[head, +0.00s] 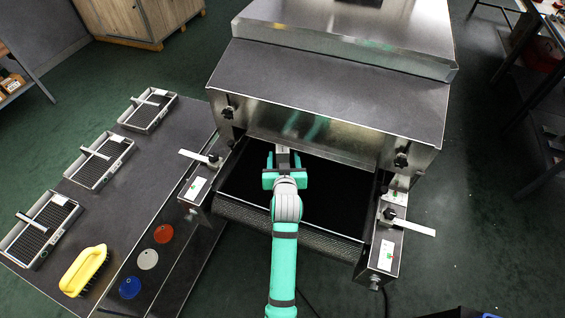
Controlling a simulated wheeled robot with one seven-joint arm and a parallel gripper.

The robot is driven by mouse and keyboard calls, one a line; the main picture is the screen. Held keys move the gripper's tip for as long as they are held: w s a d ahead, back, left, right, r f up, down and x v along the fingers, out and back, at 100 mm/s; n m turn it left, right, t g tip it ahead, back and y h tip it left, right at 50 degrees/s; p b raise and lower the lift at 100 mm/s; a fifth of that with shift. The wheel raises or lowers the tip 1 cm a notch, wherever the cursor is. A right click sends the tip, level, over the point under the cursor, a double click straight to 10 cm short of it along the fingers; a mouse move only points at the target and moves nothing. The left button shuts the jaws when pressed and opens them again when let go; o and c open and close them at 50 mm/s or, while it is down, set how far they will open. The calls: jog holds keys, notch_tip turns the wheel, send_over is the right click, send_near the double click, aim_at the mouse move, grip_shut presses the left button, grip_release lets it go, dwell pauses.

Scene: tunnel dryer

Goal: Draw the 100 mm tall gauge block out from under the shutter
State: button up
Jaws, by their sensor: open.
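The metal shutter (325,133) hangs across the mouth of the tunnel dryer, above the dark belt (335,195). My gripper (283,158) is at the mouth, over the belt and close to the shutter's lower edge. Its teal fingers are spread apart. A small pale grey piece (291,144) shows just beyond the fingers at the shutter. It may be the gauge block, but I cannot tell for sure. My gripper and arm hide most of that spot. I cannot tell whether the fingers touch anything.
Side posts with black knobs (401,160) flank the mouth, with small bracket arms (414,228) in front. On the left a dark table holds several mesh trays (100,162), a yellow brush (84,270) and red, white and blue discs (147,259). The belt right of my gripper is clear.

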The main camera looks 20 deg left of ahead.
aim_at(278, 162)
jog(key=shift+x, duration=2.9)
jog(key=shift+a, duration=0.15)
grip_shut()
jog(key=shift+s, duration=0.1)
jog(key=shift+s, duration=0.3)
jog(key=shift+s, duration=0.35)
jog(key=shift+s, duration=0.25)
jog(key=shift+s, duration=0.5)
jog(key=shift+s, duration=0.9)
